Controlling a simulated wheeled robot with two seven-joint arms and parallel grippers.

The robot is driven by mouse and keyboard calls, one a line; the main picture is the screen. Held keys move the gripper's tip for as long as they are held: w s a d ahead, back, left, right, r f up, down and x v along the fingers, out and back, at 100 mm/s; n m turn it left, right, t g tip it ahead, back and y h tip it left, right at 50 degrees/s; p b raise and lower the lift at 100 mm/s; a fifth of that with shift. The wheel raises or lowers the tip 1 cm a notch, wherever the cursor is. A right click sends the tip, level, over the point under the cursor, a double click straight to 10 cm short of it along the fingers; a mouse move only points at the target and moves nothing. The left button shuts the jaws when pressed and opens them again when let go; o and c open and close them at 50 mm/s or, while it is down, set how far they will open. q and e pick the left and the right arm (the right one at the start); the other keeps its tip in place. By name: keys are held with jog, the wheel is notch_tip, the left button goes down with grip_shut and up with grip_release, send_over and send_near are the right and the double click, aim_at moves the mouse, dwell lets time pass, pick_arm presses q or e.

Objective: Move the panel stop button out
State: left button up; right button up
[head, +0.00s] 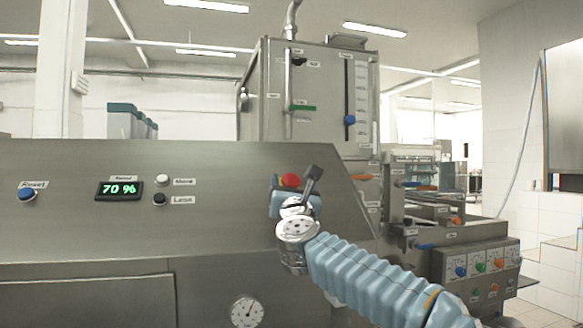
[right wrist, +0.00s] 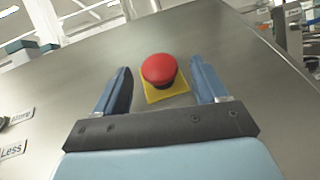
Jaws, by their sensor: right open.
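The panel stop button (head: 290,180) is a red mushroom head on the sloped steel panel, partly hidden behind my right gripper in the head view. In the right wrist view the red button (right wrist: 160,69) sits on a yellow square plate (right wrist: 166,90). My right gripper (head: 297,190) is at the panel in front of the button. In the right wrist view its two blue fingers (right wrist: 162,85) are open, one on each side of the button, with gaps to it. I cannot tell whether the button is pressed in or out. My left gripper is not in view.
The steel panel (head: 225,215) also bears a blue Reset button (head: 27,194), a green display (head: 119,189) reading 70 %, a white More button (head: 162,180) and a black Less button (head: 159,199). A gauge (head: 246,312) sits below. A tank (head: 318,90) stands behind.

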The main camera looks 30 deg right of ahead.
aim_at(292, 184)
jog(key=shift+p+x, duration=0.7)
jog(key=shift+x, duration=1.1)
